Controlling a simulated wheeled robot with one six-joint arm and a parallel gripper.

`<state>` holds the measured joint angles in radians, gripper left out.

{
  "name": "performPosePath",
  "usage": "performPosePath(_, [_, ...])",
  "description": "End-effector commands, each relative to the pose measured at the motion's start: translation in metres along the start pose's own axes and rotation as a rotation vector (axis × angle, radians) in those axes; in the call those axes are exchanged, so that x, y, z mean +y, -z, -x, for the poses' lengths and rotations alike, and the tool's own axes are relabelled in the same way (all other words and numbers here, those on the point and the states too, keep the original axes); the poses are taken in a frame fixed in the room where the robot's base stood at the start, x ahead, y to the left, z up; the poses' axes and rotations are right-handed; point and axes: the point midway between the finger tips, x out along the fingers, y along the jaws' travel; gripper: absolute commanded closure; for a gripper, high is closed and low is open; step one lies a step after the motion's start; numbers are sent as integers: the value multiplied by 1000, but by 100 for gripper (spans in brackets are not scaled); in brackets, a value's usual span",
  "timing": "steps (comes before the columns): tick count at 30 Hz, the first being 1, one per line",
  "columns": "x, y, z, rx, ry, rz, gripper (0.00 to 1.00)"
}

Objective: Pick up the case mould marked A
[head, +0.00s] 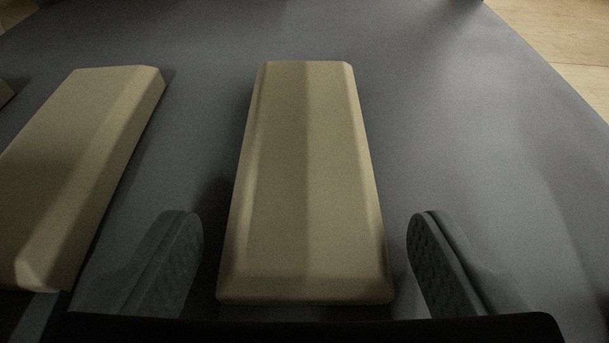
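A long tan block with bevelled edges, a case mould (306,180), lies flat on the grey surface in the middle of the head view. No letter shows on it, so I cannot tell whether it is the one marked A. My gripper (304,255) is open, with one dark finger to the left and one to the right of the block's near end. Gaps show between both fingers and the block, and nothing is held. A second, similar tan mould (85,165) lies to the left, also without a visible mark.
The corner of another tan piece (5,93) shows at the left edge. The grey table (490,150) is clear to the right of the middle mould. Its edge runs down the right side, with a pale wooden floor (565,45) beyond.

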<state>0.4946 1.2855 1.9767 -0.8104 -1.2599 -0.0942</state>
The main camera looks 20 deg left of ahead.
Motion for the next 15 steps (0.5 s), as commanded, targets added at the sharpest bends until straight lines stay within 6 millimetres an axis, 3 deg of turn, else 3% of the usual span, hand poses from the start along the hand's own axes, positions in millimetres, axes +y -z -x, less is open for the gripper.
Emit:
performPosePath(1, [0,0,0,0,0,0,47])
performPosePath(6, [0,0,0,0,0,0,80])
performPosePath(15, [0,2,1,1,0,1,81])
